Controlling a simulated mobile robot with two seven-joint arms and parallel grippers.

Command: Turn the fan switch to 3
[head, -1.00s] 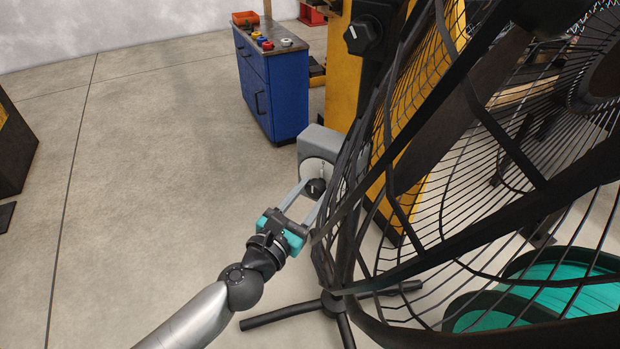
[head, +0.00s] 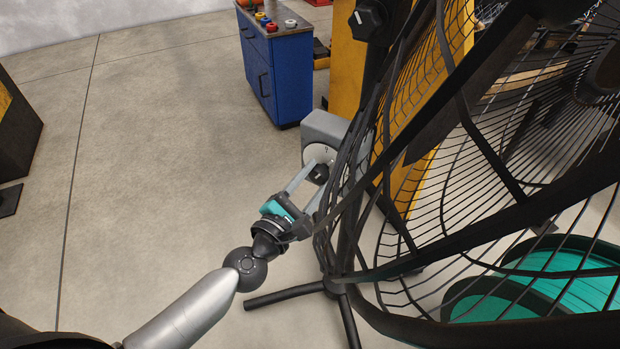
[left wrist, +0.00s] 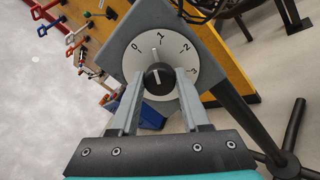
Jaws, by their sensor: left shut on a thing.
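The fan switch is a grey box (head: 324,127) with a round white dial (left wrist: 178,55) marked 0, 1, 2 and 3, beside the fan's black cage. Its black knob (left wrist: 159,78) shows in the middle of the dial in the left wrist view, and also in the head view (head: 320,174). The knob's pale mark points up, near the 1, slightly to its left. My left gripper (head: 317,178) is shut on the knob, one grey finger on each side, as the left wrist view (left wrist: 160,84) shows. My right gripper is not in view.
The large black fan (head: 470,180) fills the right side, close to my left gripper. Its dark floor stand (head: 290,295) spreads below. A blue cabinet (head: 275,75) and a yellow structure (head: 346,70) stand behind.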

